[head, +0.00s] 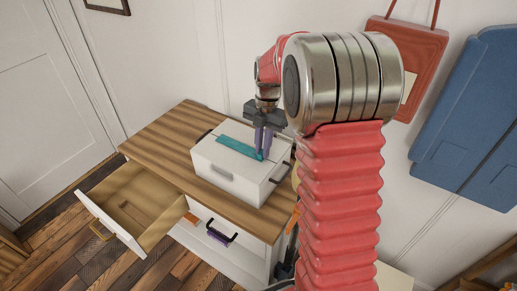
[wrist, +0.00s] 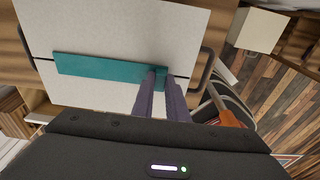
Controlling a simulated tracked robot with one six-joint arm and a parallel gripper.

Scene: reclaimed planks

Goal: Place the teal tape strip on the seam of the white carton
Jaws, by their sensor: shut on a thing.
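The white carton (head: 225,168) stands on the wooden top of a cabinet, and its top fills much of the wrist view (wrist: 115,25). A dark seam line runs across its top. The teal tape strip (head: 238,147) lies along this line, flat or nearly so; in the wrist view (wrist: 100,68) it covers most of the seam, with dark line showing past both ends. My gripper (head: 264,155) is over the carton's right part, its purple fingers shut on the strip's right end (wrist: 157,75). I cannot tell whether the whole strip touches the carton.
The cabinet top (head: 160,135) has bare wood left of the carton. An open, empty-looking drawer (head: 135,205) juts out at the front left. Dark handles (wrist: 207,62) stick out at the carton's ends. A red bag (head: 408,60) and a blue item (head: 470,125) hang on the wall at right.

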